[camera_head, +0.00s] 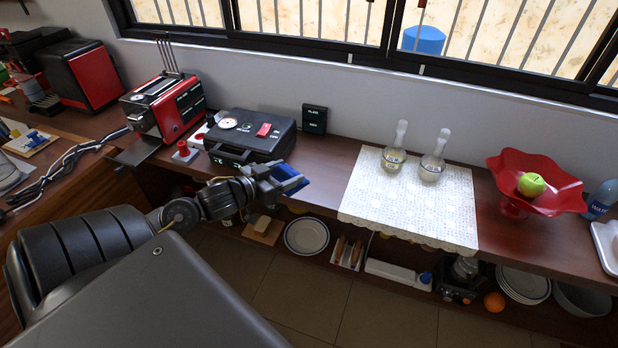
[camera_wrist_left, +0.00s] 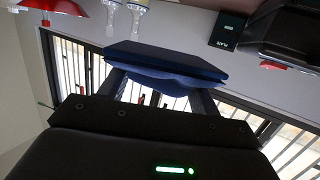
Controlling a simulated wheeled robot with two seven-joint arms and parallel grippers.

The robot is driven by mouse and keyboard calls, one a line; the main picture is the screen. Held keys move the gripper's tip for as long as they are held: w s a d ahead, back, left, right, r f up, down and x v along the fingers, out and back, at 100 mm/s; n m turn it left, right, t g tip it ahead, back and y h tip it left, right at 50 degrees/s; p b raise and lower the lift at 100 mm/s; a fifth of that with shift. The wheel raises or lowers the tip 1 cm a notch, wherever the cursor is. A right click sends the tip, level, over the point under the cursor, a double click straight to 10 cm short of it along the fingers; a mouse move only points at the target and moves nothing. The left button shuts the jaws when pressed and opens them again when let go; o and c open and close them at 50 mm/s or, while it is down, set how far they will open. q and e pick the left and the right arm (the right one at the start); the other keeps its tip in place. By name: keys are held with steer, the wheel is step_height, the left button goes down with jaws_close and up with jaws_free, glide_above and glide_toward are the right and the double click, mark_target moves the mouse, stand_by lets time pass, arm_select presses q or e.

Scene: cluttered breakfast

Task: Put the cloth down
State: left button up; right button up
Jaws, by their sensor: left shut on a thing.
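A folded blue cloth (camera_head: 290,179) is held at the tip of my left gripper (camera_head: 275,178), above the front edge of the wooden counter, just right of the black case. In the left wrist view the cloth (camera_wrist_left: 165,65) is a dark blue slab between the two fingers of my left gripper (camera_wrist_left: 160,88), which is shut on it. The cloth appears clear of the counter. My right gripper is not in view.
The black case (camera_head: 250,135) stands left of the cloth. A white lace mat (camera_head: 410,210) with two glass bottles (camera_head: 432,165) lies to the right, then a red bowl (camera_head: 530,180) with a green apple. Bare counter (camera_head: 325,160) lies between case and mat. A shelf below holds plates.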

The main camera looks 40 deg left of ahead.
arm_select(q)
steer(key=shift+s+a+f+n+y, duration=0.1)
steer(key=shift+a+f+n+y, duration=0.15)
steer(key=shift+a, duration=0.3)
steer(key=shift+s+a+f+n+y, duration=0.1)
steer(key=shift+a+n+y, duration=0.05)
steer(key=shift+a+y, duration=0.3)
steer(key=w+f, duration=0.3)
steer(key=w, duration=0.1)
steer(key=w+f, duration=0.3)
steer(key=w, duration=0.1)
steer(key=w+a+f, duration=0.1)
steer(key=w+f, duration=0.1)
steer(key=w, duration=0.3)
steer(key=shift+f+b, duration=0.3)
steer(key=shift+f, duration=0.1)
steer(key=shift+w+f, duration=0.45)
steer(key=shift+f, duration=1.6)
steer(key=shift+f, duration=0.15)
steer(key=o, duration=1.1)
steer(key=shift+c, duration=0.2)
